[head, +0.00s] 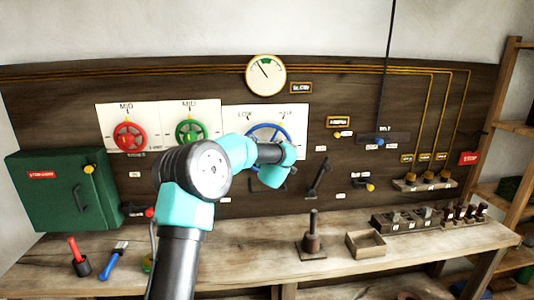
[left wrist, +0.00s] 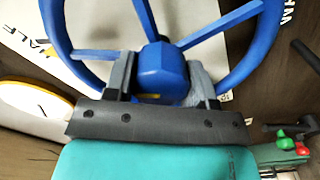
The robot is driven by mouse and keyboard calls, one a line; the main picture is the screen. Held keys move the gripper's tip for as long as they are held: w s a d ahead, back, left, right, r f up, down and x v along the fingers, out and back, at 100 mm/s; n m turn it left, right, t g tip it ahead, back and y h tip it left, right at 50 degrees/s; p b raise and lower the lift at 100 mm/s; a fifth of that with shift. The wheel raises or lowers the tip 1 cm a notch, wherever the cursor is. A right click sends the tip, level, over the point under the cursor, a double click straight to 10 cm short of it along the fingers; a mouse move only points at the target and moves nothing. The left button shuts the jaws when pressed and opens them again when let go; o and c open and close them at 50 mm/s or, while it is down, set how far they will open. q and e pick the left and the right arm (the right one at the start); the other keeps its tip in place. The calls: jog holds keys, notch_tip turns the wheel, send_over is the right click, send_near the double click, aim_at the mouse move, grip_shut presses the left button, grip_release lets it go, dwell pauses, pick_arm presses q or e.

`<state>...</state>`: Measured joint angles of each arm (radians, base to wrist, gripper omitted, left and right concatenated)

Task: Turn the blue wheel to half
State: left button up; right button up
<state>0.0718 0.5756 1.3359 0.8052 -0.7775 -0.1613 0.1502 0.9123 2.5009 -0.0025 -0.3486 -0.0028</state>
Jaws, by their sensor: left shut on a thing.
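The blue wheel (head: 262,128) is on a white panel (head: 232,113) on the dark wall board. The panel has a LOW mark at upper left and a HALF mark at upper right. My left arm covers the wheel's lower part in the head view. In the left wrist view, the fingers of my left gripper (left wrist: 160,75) sit on either side of the hub of the blue wheel (left wrist: 225,30), shut on it. The HALF lettering shows at the upper left there. The wheel's pointer cannot be made out. My right gripper is not in view.
A red wheel (head: 130,136) and a green wheel (head: 191,132) are on panels to the left. A round gauge (head: 266,75) is above. A black lever (head: 319,178) is to the right. The workbench (head: 350,258) holds a small open box (head: 365,245) and tools.

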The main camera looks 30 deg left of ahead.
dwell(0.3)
pick_arm(q)
jog(key=o, duration=0.9)
jog(key=v, duration=1.7)
jog(key=shift+s+d+r, duration=0.1)
jog(key=shift+s+d, duration=0.1)
